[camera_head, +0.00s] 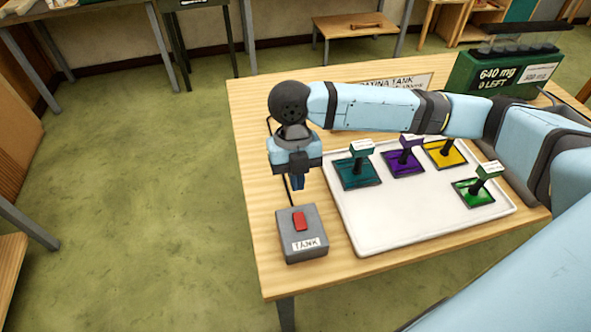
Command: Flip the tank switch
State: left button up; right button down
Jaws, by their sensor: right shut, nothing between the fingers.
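The tank switch is a grey box (301,237) with a red rocker (299,221) on top and a "TANK" label on its front. It sits near the left edge of the wooden table in the head view. My right gripper (298,184) points down behind and above the box, apart from it. Its fingers are together with nothing between them. A dark cable runs up from the back of the box and passes behind my gripper. My left gripper is not in view.
A white tray (377,238) to the right holds several coloured glass squares with labelled handles. A "PATINA TANK" sign (405,80) is partly behind my right arm. A green unit (490,77) reading "640 mg 0 LEFT" stands at the back right. The floor on the left is clear.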

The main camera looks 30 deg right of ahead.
aim_at(298, 217)
jog(key=x, duration=0.3)
jog(key=w+x, duration=0.1)
jog(key=x, duration=0.5)
jog(key=shift+w+d+f+p, duration=0.15)
jog(key=shift+f+p, duration=0.2)
jog(key=shift+w+f+p, duration=0.15)
jog(key=shift+f+p, duration=0.05)
jog(key=shift+p, duration=0.45)
jog(key=shift+f, duration=0.2)
jog(key=shift+r, duration=0.1)
